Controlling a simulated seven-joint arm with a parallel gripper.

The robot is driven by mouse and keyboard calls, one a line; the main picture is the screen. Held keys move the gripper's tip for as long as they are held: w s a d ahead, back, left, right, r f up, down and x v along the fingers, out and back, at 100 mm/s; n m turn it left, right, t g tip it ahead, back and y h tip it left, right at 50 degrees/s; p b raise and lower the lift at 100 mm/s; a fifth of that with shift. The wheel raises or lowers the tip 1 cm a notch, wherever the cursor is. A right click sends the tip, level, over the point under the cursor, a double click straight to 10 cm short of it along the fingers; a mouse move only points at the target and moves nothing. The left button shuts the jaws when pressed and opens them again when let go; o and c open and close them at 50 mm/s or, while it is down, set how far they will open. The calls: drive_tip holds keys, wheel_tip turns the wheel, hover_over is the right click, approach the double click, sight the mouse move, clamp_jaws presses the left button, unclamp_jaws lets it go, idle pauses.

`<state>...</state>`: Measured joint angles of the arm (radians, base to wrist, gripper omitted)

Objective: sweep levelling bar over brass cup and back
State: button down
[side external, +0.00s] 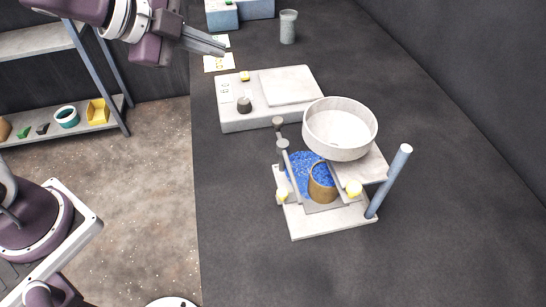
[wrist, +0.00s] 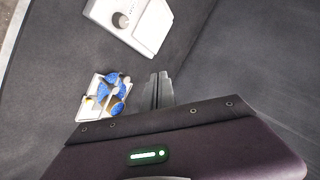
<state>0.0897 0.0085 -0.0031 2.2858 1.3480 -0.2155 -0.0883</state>
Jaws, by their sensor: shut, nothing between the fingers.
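The brass cup (side external: 321,188) stands upright on a light base plate (side external: 303,226). Blue granules (side external: 301,168) lie beside and behind it. A grey bar with a dark round knob (side external: 283,144), which looks like the levelling bar, lies to the left of the cup and apart from it. My gripper (side external: 222,50) is shut and empty, high at the upper left and well away from cup and bar. Its closed fingers also show in the wrist view (wrist: 159,77). The granule level inside the cup is unclear.
A round pale sieve pan (side external: 318,144) sits above and behind the cup. A blue-grey post (side external: 391,178) rises at the right. Behind is a control box (side external: 243,122) with a dark knob. A grey beaker (side external: 288,28) stands farther back. The dark tabletop (side external: 450,230) is clear at right.

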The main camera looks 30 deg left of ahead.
drive_tip(key=s+d+f+m+g+h, duration=0.4)
drive_tip(key=s+d+f+m+g, duration=0.3)
drive_tip(key=s+f+m+g, duration=0.2)
drive_tip(key=shift+d+f, duration=0.2)
drive_tip(key=shift+f, duration=0.6)
drive_tip(key=x, duration=1)
drive_tip(key=shift+w+d+f, duration=0.1)
drive_tip(key=shift+w+d, duration=0.05)
drive_tip(key=shift+d, duration=0.1)
drive_tip(key=shift+w+d+r, duration=0.2)
drive_tip(key=shift+w+d, duration=0.25)
drive_tip(key=shift+w+d+r, duration=0.2)
drive_tip(key=shift+w+d, duration=0.2)
drive_tip(key=shift+w, duration=0.1)
drive_tip(key=shift+w+d+r, duration=0.1)
drive_tip(key=shift+w+d, duration=0.25)
drive_tip(key=shift+w, duration=0.05)
drive_tip(key=shift+d, duration=0.1)
